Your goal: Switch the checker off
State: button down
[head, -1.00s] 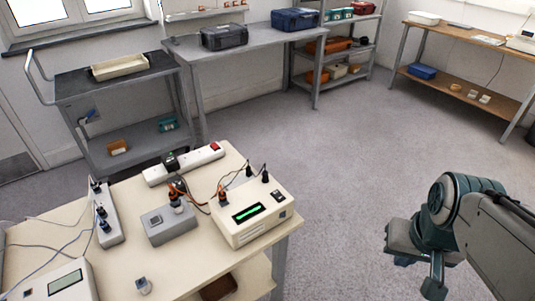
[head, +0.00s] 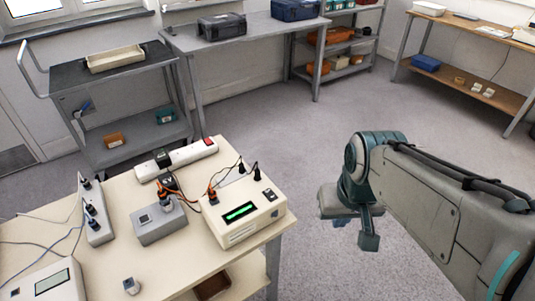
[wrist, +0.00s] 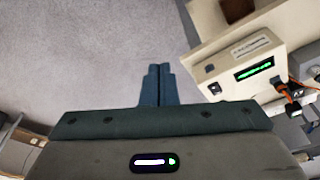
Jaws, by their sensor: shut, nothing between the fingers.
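The checker, a cream box (head: 243,222) with a lit green display (head: 239,212), stands near the right edge of the cream table. A small black switch (head: 270,194) sits at the right of its top. The checker also shows at the upper right of the wrist view (wrist: 238,75), with its switch (wrist: 214,88) nearest the fingers; which way the switch is pressed is too small to tell. My gripper (head: 368,242) is right of the checker, apart from it, over the floor beyond the table edge. In the wrist view its fingers (wrist: 155,72) are together and empty.
A grey box (head: 158,224) with a plugged-in cable is left of the checker. A white power strip (head: 178,158) with a red switch lies behind. Another strip (head: 95,215) and a meter (head: 50,288) are at left. Cables loop behind the checker. Floor at right is clear.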

jog(key=w+a+r+n+p, duration=0.35)
jog(key=w+n, duration=0.45)
jog(key=n, duration=0.3)
jog(key=n+g+p, duration=0.1)
jog(key=n+p, duration=0.4)
jog(key=n, duration=0.8)
send_over(269, 191)
jog(key=s, duration=0.2)
jog(key=shift+w+d+f+y, duration=0.1)
jog(key=shift+d+f+y, duration=0.15)
jog(key=shift+d+y, duration=0.2)
jog(key=f, duration=0.4)
jog(key=w+f, duration=0.1)
jog(key=f, duration=0.4)
jog(key=a+f, duration=0.1)
jog(key=f, duration=0.4)
jog(key=shift+w, duration=0.2)
jog(key=shift+w+d, duration=0.1)
jog(key=shift+d, duration=0.05)
